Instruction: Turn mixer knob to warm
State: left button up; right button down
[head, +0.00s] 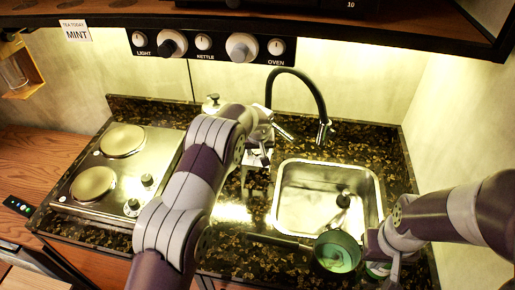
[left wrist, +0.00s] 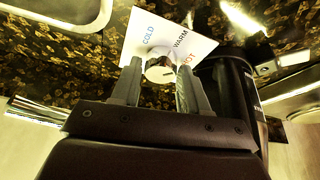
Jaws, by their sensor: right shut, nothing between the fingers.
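The mixer knob (left wrist: 159,70) is small and pale and sits on a white card marked COLD, WARM and HOT (left wrist: 168,40) in the left wrist view. Which word it points at is unclear. My left gripper (left wrist: 160,76) has one finger on each side of the knob. I cannot tell whether the fingers touch it. In the head view the left gripper (head: 266,148) is over the counter left of the sink, hiding the knob; part of the card (head: 257,158) shows. My right gripper (head: 384,264) is shut and empty at the lower right, by a green-lined pan.
The black tap (head: 322,110) arches over the steel sink (head: 375,205). The pan (head: 337,252) stands at the sink's front edge. A two-plate cooker (head: 78,206) is at left. A shelf with LIGHT, KETTLE and OVEN knobs (head: 203,42) hangs above.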

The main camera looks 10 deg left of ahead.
pick_arm(q)
jog(key=c, duration=0.6)
jog(key=shift+o, duration=0.2)
jog(key=shift+f+b, duration=0.15)
jog(key=shift+b, duration=0.35)
jog(key=n+y+b, duration=0.1)
jog(key=n+b, duration=0.1)
jog(key=b, duration=0.1)
jog(key=shift+d+n, duration=0.1)
jog(key=shift+n, duration=0.3)
jog(key=shift+n+y+b, duration=0.3)
jog(key=shift+n+b, duration=0.1)
jog(key=shift+n, duration=0.2)
jog(key=shift+r+n+g+p, duration=0.3)
jog(key=shift+n+g, duration=0.1)
jog(key=shift+n, duration=0.4)
jog(key=shift+w, duration=0.1)
jog(key=o, duration=0.8)
jog(key=shift+o, duration=1.2)
jog(key=shift+d+y, duration=0.1)
jog(key=shift+y, duration=0.2)
